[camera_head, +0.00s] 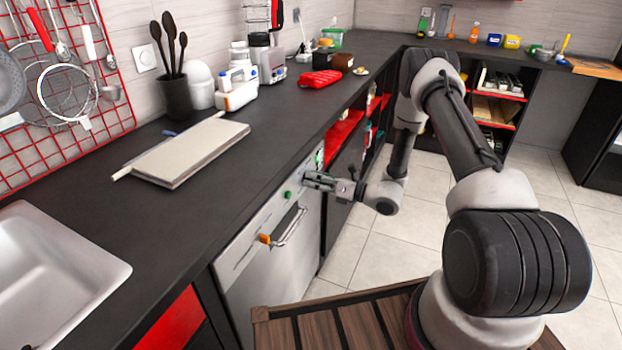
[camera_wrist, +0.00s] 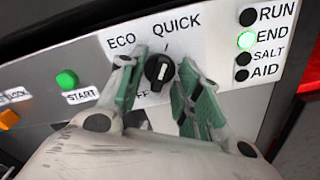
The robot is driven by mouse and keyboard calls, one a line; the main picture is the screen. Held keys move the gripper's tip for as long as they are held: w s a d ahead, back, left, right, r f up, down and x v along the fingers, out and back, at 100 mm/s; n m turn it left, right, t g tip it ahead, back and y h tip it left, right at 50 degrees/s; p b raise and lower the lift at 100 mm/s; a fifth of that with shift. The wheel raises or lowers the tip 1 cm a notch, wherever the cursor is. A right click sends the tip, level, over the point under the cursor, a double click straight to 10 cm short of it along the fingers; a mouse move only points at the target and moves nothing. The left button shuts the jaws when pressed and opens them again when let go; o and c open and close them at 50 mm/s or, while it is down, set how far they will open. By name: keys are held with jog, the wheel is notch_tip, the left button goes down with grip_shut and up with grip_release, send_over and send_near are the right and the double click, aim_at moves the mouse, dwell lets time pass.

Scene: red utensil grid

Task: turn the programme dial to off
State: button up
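The programme dial (camera_wrist: 159,72) is a round black knob with a white mark, on the pale dishwasher panel (camera_wrist: 91,52) in the wrist view. ECO stands at its upper left and QUICK above it; a label below left is mostly hidden, with "FF" showing. The white mark runs roughly up and down; I cannot tell which end points. My gripper (camera_wrist: 161,63) is open, with one green-padded finger on each side of the dial. I cannot tell whether the pads touch it. In the head view my gripper (camera_head: 312,179) is at the dishwasher front (camera_head: 272,286) and hides the dial.
The green START button (camera_wrist: 67,79) and an orange button (camera_wrist: 8,118) are left of the dial. The END light (camera_wrist: 246,41) glows green at the right. A handle (camera_head: 290,228) sticks out below the panel.

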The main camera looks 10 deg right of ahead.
grip_shut()
jog(key=n, duration=0.4)
jog(key=shift+n, duration=0.3)
jog(key=n, duration=0.4)
jog(key=shift+n, duration=0.3)
jog(key=n, duration=0.4)
jog(key=shift+n, duration=0.3)
